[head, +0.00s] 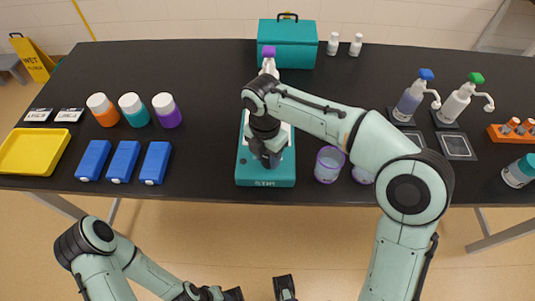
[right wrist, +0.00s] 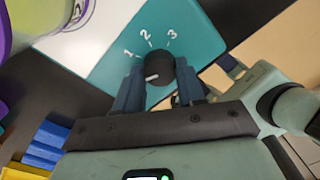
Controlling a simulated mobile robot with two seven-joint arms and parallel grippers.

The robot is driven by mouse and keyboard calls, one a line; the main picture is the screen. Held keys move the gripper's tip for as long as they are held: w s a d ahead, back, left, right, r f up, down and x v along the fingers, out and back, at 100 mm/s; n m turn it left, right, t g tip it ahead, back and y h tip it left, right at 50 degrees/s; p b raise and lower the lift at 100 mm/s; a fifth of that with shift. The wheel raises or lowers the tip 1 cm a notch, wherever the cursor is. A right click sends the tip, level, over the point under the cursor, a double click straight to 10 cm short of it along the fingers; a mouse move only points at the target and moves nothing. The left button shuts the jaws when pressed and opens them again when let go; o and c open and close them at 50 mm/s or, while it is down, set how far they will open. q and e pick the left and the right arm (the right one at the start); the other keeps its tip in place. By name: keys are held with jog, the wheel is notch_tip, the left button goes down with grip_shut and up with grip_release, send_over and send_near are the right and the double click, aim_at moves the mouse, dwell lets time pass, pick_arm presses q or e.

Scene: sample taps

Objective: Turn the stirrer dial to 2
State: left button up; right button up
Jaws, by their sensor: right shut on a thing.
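The stirrer is a teal box (head: 265,182) with a white plate, near the front edge of the black table. Its black dial (right wrist: 160,70) shows in the right wrist view, with 1, 2 and 3 printed in an arc beyond it. The dial's white mark points to the left, on the side of the 1 and away from the 2. My right gripper (head: 270,158) is over the stirrer's front and hides the dial in the head view. Its two fingers (right wrist: 158,86) are shut on the dial's sides. My left gripper (head: 234,293) is low at the bottom edge, partly cut off.
A purple-rimmed cup (head: 329,164) stands just right of the stirrer, near my right arm. Blue boxes (head: 123,161), capped bottles (head: 134,109) and a yellow tray (head: 36,152) are at left. Pump bottles (head: 411,98) stand at right. A teal case (head: 287,45) is behind.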

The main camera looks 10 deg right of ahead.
pick_arm(q)
jog(key=shift+r, duration=0.1)
pick_arm(e)
jog(key=m+p, duration=0.2)
jog(key=m, duration=0.1)
jog(key=shift+r, duration=0.15)
jog(key=m+p, duration=0.2)
jog(key=m, duration=0.2)
jog(key=shift+w+m, duration=0.15)
jog(key=shift+m, duration=0.25)
jog(key=m, duration=0.4)
jog(key=shift+m+y+p, duration=0.3)
jog(key=shift+p, duration=0.1)
pick_arm(q)
jog(key=r, duration=0.1)
jog(key=w+r, duration=0.1)
jog(key=r, duration=0.1)
jog(key=w+r, duration=0.1)
jog(key=r, duration=0.1)
jog(key=shift+w+r, duration=0.1)
jog(key=shift+r, duration=0.05)
pick_arm(e)
jog(key=m, duration=0.5)
jog(key=shift+d, duration=0.1)
jog(key=shift+m, duration=0.3)
jog(key=o, duration=1.1)
jog(key=shift+c, duration=0.2)
